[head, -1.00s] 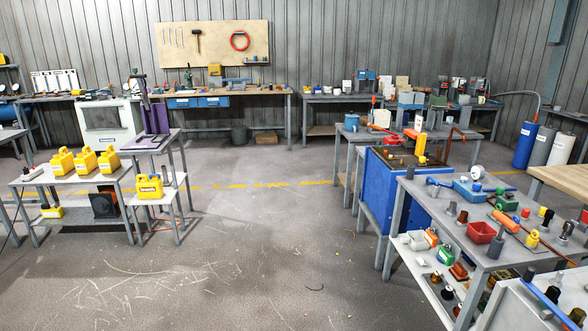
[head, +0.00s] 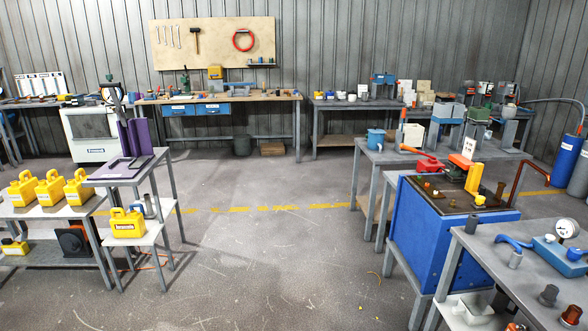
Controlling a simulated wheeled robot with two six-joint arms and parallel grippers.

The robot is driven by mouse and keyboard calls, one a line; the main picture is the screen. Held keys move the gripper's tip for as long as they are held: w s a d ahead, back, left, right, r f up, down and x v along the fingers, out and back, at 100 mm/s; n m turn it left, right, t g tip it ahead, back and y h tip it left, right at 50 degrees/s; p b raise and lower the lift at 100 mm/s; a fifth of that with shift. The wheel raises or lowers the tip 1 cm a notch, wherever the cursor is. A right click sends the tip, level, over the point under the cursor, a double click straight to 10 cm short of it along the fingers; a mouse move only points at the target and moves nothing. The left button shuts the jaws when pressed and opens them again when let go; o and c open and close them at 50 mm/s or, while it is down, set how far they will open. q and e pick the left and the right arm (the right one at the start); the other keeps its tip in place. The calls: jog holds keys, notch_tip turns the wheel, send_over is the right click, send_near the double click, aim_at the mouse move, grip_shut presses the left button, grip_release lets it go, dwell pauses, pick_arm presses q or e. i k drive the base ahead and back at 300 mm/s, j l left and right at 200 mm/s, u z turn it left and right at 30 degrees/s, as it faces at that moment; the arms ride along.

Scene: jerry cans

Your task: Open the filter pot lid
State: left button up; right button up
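I cannot pick out a filter pot or its lid with certainty. A small blue pot-like container (head: 375,138) stands upright on a grey table right of the middle; whether it has a lid is too small to tell. A blue block with a round white gauge (head: 566,229) sits on the grey table at the lower right. Neither of my grippers is in view.
A blue cabinet (head: 440,250) with a dark top holding red and yellow items stands at the right. Yellow jerry cans (head: 50,187) stand on low tables at the left. A workbench (head: 220,101) lines the back wall. The floor (head: 270,255) between is mostly clear.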

aim_at(375, 130)
jog(key=i+j+z, duration=0.1)
jog(key=i, duration=1.55)
jog(key=i+z, duration=0.25)
jog(key=i, duration=0.6)
jog(key=i+j+z, duration=0.1)
jog(key=i+z, duration=0.15)
jog(key=i, duration=0.6)
jog(key=i+j+z, duration=0.1)
jog(key=i, duration=1.35)
